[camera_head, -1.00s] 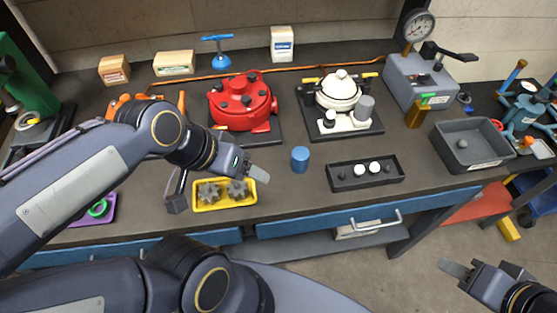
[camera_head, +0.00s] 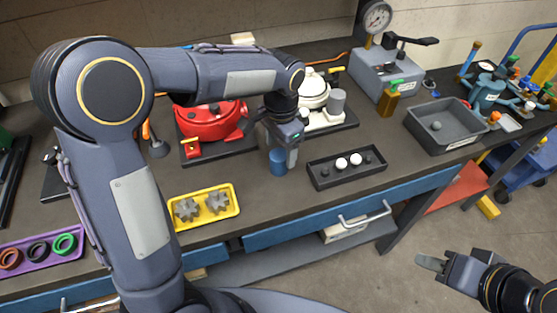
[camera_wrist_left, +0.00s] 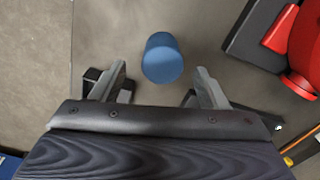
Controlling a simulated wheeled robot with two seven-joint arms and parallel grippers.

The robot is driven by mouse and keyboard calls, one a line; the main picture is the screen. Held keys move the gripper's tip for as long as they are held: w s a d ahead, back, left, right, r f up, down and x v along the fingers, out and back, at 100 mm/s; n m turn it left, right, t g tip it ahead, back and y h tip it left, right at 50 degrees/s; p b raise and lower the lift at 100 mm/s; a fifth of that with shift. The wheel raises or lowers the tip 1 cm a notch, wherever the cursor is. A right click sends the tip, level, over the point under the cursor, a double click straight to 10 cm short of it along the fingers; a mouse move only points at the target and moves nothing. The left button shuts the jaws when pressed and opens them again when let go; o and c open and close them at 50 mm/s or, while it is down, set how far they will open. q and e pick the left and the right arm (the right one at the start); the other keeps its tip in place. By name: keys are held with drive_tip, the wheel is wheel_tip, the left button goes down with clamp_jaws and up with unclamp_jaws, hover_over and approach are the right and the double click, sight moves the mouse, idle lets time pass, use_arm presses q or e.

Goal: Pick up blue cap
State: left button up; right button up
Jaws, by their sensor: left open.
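The blue cap (camera_head: 278,161) is a small blue cylinder standing on the dark workbench, left of the black tray. My left gripper (camera_head: 282,155) is just above and around the cap's position in the head view, pointing down, and hides part of it. In the left wrist view the cap (camera_wrist_left: 162,58) lies ahead of and between the two spread fingers (camera_wrist_left: 158,85). The fingers are open and do not touch it. My right gripper (camera_head: 432,262) is off the bench at the lower right, with nothing seen in it.
A black tray (camera_head: 318,184) with white and dark round parts stands right of the cap. A red motor (camera_head: 208,122) and a white motor (camera_head: 313,93) stand behind. A yellow tray (camera_head: 233,213) with gears lies at front left. A grey bin (camera_head: 452,138) stands further right.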

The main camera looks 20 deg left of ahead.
sight(279, 154)
use_arm(q)
drive_tip(key=f, duration=0.4)
drive_tip(key=shift+a+f, duration=0.2)
drive_tip(key=shift+f, duration=0.15)
drive_tip(key=c, duration=1.1)
drive_tip(key=shift+o, duration=0.2)
drive_tip(key=shift+r, duration=0.15)
